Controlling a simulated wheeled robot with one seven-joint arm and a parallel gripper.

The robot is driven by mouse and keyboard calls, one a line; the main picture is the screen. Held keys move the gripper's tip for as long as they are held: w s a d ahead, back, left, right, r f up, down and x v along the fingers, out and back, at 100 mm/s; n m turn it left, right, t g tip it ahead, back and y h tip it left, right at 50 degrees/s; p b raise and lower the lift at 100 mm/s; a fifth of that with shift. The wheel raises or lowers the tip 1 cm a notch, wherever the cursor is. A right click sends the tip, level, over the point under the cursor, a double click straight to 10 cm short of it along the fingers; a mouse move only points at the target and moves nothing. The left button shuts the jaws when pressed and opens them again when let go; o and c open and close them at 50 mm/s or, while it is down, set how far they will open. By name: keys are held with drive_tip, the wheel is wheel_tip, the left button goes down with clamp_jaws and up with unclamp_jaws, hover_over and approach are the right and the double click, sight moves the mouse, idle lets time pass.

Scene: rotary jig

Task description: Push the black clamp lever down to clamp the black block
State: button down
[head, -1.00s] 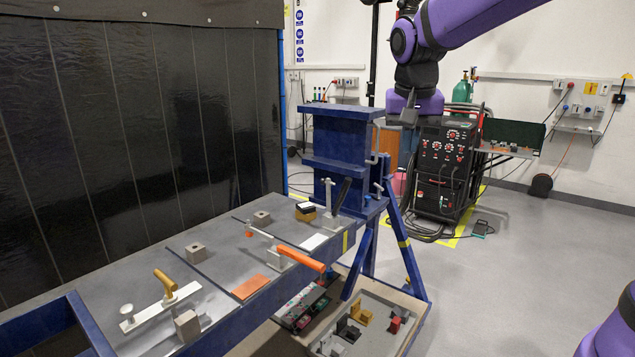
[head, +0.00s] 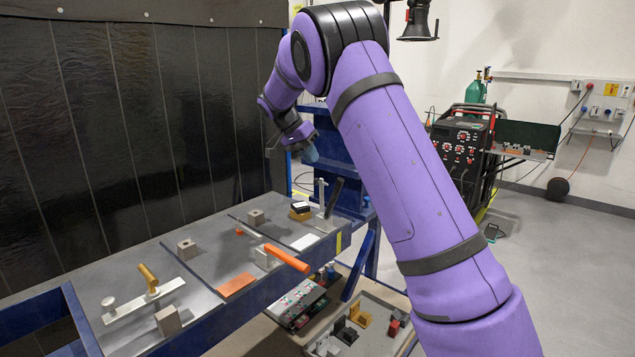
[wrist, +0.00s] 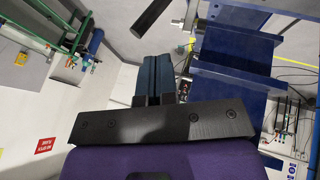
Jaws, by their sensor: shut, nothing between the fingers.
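The black clamp lever (head: 335,191) stands raised and tilted at the far right end of the grey table, beside a silver clamp post (head: 320,191). The black block (head: 301,206) sits on a yellow-brown base just left of the post. My gripper (head: 311,155) is above the block and the clamp, apart from both. In the wrist view my gripper's dark blue fingers (wrist: 153,74) are together and empty. A black bar, which looks like the clamp lever (wrist: 151,17), shows beyond the fingertips there.
A blue steel frame (head: 340,157) stands behind the black lever. A dark curtain (head: 130,120) closes off the left side.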

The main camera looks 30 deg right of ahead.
approach(334, 197)
drive_tip(key=d+f, duration=0.4)
drive_tip(key=shift+w, duration=0.25)
drive_tip(key=shift+s, duration=0.1)
idle(0.4)
drive_tip(key=s+d+f+m+t+y, duration=0.1)
drive_tip(key=s+d+f+t+y, duration=0.1)
drive_tip(key=s+f+t, duration=0.2)
drive_tip(key=shift+s+d+m+t, duration=0.4)
drive_tip(key=shift+s+t, duration=1.1)
drive_tip(key=shift+s, duration=0.25)
drive_tip(key=shift+f, duration=0.15)
